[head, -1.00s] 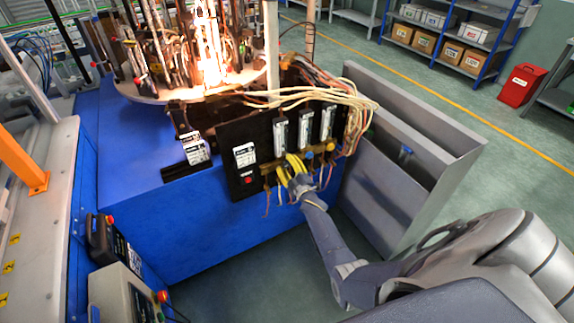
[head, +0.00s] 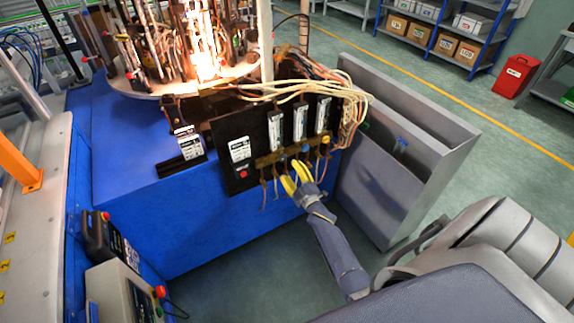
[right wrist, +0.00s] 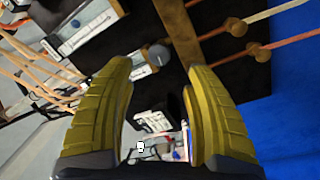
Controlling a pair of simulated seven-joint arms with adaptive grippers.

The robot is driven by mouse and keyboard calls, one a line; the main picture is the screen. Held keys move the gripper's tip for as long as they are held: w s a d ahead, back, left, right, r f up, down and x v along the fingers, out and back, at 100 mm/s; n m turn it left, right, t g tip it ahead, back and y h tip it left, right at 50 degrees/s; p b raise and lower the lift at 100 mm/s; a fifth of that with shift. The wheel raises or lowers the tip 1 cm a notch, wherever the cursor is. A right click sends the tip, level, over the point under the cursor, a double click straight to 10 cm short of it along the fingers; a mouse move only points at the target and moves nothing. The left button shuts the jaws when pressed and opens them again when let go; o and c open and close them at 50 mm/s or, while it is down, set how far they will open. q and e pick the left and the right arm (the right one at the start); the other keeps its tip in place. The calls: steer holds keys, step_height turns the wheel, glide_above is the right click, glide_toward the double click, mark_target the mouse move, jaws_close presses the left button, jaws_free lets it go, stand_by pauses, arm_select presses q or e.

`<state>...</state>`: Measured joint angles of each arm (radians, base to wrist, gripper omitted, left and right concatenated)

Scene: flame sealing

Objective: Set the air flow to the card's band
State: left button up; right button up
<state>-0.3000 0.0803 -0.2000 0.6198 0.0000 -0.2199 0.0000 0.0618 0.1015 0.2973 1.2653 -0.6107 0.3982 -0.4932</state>
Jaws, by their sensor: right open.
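The black panel (head: 227,131) on the blue machine carries three upright flow meters, the left one (head: 275,130), the middle one (head: 299,121) and the right one (head: 322,114). Their readings are too small to tell. A white card (head: 240,149) is on the panel's left, its print unreadable. A blue knob (head: 305,149) and a yellow knob (head: 325,140) sit on the brass bar below the meters. My right gripper (head: 299,174) is open and empty, just below the bar. In the right wrist view a grey knob (right wrist: 158,55) shows between and beyond its yellow fingertips (right wrist: 158,72). My left gripper is out of view.
Pale hoses (head: 310,90) bunch above and right of the panel. Orange-brown tubes hang below the bar. A grey metal bin (head: 400,150) stands close on the right. Flames (head: 205,45) burn on the turntable above.

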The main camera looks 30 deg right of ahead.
steer(key=shift+s+a+f, duration=0.1)
steer(key=shift+s+a, duration=0.05)
steer(key=shift+s, duration=0.75)
steer(key=shift+s+a, duration=0.1)
steer(key=shift+s, duration=0.8)
steer(key=m+y, duration=0.2)
steer(key=m, duration=0.8)
glide_toward(284, 159)
steer(key=shift+g, duration=0.3)
steer(key=w, duration=1)
steer(key=shift+w+r, duration=0.35)
steer(key=shift+w, duration=0.05)
